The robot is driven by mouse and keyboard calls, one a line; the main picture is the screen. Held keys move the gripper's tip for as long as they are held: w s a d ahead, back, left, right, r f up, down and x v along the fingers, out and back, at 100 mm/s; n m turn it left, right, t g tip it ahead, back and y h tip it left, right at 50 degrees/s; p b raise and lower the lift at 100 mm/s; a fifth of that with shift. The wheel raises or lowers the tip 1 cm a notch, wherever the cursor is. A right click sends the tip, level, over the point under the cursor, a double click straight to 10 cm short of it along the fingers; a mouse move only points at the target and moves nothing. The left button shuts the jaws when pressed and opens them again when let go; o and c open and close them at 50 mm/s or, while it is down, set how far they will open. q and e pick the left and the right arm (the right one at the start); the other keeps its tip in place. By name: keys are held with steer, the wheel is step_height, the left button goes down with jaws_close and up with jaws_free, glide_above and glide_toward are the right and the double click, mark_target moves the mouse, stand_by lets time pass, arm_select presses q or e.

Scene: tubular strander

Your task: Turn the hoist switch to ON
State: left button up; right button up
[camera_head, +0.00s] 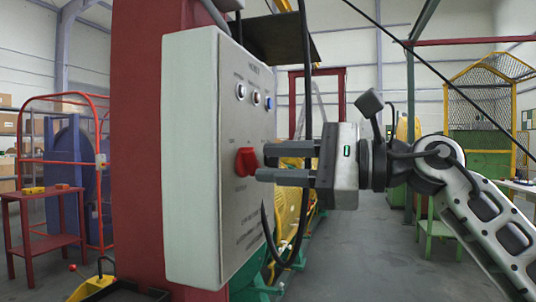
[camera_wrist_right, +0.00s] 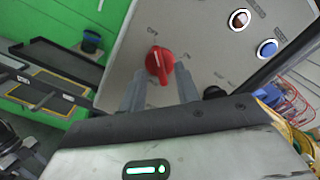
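The hoist switch is a red rotary knob (camera_head: 246,161) on the face of a pale grey control box (camera_head: 192,150) fixed to a dark red column. In the right wrist view the knob (camera_wrist_right: 159,64) shows a white line and lies between and just beyond my fingertips. My right gripper (camera_head: 262,163) comes in from the right with its two fingers apart, one above the other in the head view, with the tips close to the knob. In the right wrist view the fingers (camera_wrist_right: 160,85) stand on either side of the knob's lower end, with gaps visible. My left gripper is out of view.
Above the knob are indicator lights or buttons, including a blue one (camera_head: 269,103). Black cables hang beside the box. A red table (camera_head: 45,192) stands at the left, a green stand (camera_head: 437,228) at the right.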

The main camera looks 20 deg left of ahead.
steer(key=shift+a, duration=0.9)
steer(key=shift+c, duration=0.3)
jaws_close()
